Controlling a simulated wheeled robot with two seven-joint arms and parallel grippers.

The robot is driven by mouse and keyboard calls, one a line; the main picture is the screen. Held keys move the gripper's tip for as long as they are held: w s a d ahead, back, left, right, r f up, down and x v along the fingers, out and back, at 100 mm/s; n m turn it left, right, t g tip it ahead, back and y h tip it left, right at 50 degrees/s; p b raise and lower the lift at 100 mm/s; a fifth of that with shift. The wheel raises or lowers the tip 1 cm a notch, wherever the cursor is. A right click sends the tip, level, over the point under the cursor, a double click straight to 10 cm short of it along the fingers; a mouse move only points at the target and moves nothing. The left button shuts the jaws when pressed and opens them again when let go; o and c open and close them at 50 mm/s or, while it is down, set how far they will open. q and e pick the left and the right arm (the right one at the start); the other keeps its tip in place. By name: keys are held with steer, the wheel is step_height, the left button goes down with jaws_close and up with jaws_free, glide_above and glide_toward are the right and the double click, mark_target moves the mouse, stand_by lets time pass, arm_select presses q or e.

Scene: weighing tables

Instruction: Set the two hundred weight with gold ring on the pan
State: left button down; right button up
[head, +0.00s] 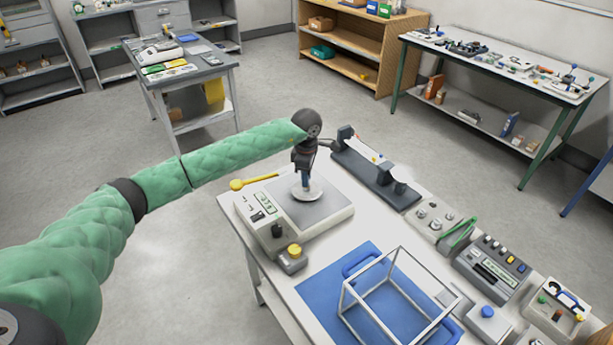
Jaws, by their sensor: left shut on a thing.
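My left gripper (305,182) points straight down over the grey square pan (327,202) of the weighing scale (282,232). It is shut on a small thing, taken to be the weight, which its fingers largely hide. A pale round disc (314,193) shows right below the fingertips. I cannot tell whether the disc belongs to the held weight, or whether it touches the pan. No gold ring can be made out at this size. My right gripper is not in view.
A yellow-ended spoon-like tool (238,184) lies behind the scale, and a yellow-knobbed box (293,258) stands before it. A dark rack (375,178) is close on the right. A wire-frame box (398,300) stands on a blue mat (318,291) in front.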

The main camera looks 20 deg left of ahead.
arm_select(q)
steer(key=shift+w, duration=0.1)
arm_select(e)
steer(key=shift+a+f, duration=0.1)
arm_select(q)
steer(key=shift+f, duration=0.1)
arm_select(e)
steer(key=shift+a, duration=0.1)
arm_select(q)
steer(key=c, duration=1.2)
jaws_free()
steer(key=shift+c, duration=0.2)
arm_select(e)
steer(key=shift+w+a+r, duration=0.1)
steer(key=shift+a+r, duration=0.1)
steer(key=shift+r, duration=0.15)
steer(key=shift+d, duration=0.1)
